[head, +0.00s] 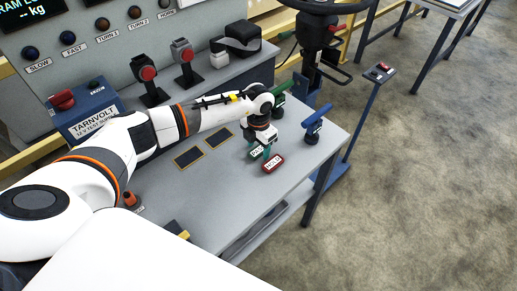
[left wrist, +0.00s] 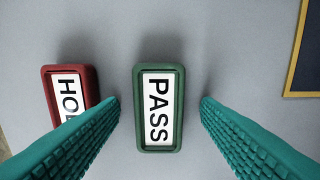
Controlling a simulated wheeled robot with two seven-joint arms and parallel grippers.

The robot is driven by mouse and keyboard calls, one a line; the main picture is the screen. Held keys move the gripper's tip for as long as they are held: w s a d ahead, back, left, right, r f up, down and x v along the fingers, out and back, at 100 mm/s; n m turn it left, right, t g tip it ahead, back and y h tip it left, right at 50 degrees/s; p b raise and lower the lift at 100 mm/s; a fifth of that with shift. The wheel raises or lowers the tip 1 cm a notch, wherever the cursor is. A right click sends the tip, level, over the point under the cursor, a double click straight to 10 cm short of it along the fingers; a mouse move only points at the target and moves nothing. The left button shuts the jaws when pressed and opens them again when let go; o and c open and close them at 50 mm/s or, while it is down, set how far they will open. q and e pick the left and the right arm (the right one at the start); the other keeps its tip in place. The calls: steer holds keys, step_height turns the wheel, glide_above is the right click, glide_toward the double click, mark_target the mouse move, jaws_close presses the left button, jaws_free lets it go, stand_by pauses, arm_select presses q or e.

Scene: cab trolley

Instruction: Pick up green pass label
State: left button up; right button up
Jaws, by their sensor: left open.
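The green pass label (left wrist: 159,108) lies flat on the grey table in the left wrist view, with white lettering panel reading PASS. It also shows in the head view (head: 256,152), partly hidden by my gripper. My left gripper (head: 262,147) is above it, open. In the left wrist view its two teal fingers (left wrist: 160,110) stand on either side of the green label, apart from it. A red hold label (left wrist: 72,92) lies just left of the green one, partly covered by the left finger. It shows in the head view (head: 273,164) too. My right gripper is not in view.
Two dark yellow-edged rectangles (head: 188,157) lie on the table (head: 235,197) left of the labels. A blue-handled tool (head: 315,124) stands right of my gripper. The blue test supply box (head: 86,110) and joysticks (head: 185,65) stand behind. The table's front right is clear.

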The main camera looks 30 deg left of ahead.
arm_select(q)
steer(key=c, duration=1.1)
